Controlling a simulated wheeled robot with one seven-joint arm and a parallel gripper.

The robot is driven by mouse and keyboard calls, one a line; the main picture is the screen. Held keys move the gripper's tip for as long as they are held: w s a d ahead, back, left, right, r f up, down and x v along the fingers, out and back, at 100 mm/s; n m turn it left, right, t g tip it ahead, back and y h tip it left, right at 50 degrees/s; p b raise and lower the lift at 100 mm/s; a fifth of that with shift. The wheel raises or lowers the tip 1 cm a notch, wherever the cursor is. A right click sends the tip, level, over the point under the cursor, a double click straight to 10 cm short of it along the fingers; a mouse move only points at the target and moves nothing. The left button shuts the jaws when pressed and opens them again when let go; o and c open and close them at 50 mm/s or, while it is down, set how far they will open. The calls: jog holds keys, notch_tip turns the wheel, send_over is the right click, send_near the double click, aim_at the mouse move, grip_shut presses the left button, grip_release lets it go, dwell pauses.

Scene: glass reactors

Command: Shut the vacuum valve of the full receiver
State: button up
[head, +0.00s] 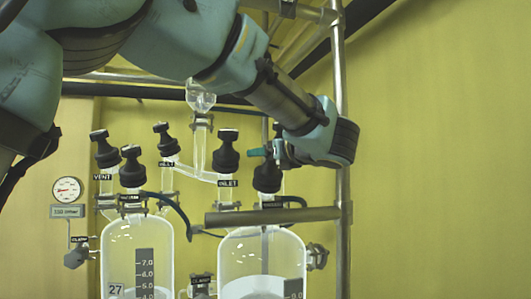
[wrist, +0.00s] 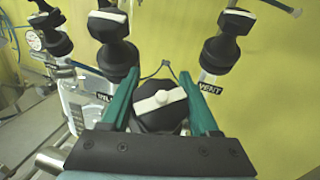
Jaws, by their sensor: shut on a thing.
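Two glass receivers stand side by side in the head view. The left receiver (head: 122,245) is marked 27 and has a dark scale. The right receiver (head: 240,247) shows a pale content near the bottom edge of the picture. The right receiver's vacuum valve (head: 267,178) is a black knob with a small, blurred label below it. My gripper (head: 268,153) is at the top of this knob. In the wrist view, the teal fingers of my gripper (wrist: 159,75) are shut on the black knob (wrist: 160,118), one on each side. Its white bar lies slightly aslant.
The inlet valve (head: 228,150) stands close to the left of my gripper; a vent valve (wrist: 225,45) shows at right in the wrist view. A metal post (head: 342,240) and crossbar (head: 255,216) are near my gripper. A gauge (head: 67,190) hangs at left.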

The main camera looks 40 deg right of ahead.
jog(key=shift+f+h+b, duration=0.1)
jog(key=shift+h+b, duration=0.2)
jog(key=shift+b, duration=0.25)
